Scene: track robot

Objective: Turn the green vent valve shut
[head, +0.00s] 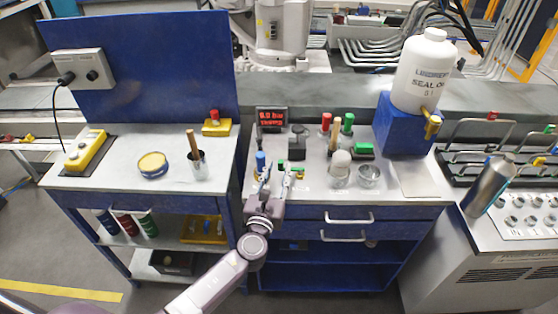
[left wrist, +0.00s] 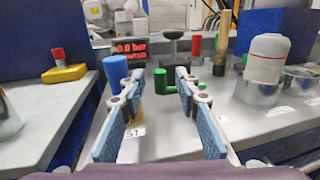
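The green vent valve (left wrist: 161,82) shows in the left wrist view as a green L-shaped handle, with an upright part and a level part running right. It lies between the fingers of my left gripper in that picture; no contact can be made out. My left gripper (head: 277,174) is over the front of the middle bench in the head view, its fingers apart and nothing held. In the head view the fingers partly hide the valve. A blue-topped post (left wrist: 115,72) stands just left of the left finger. My right gripper is not in view.
A red-lit display (head: 272,117) reading 0.0 bar stands behind. A dark block (head: 297,145), red and green-topped posts, a white-capped jar (head: 340,163) and a metal cup (head: 369,175) stand to the right. A yellow block with a red button (head: 216,125) sits on the left bench.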

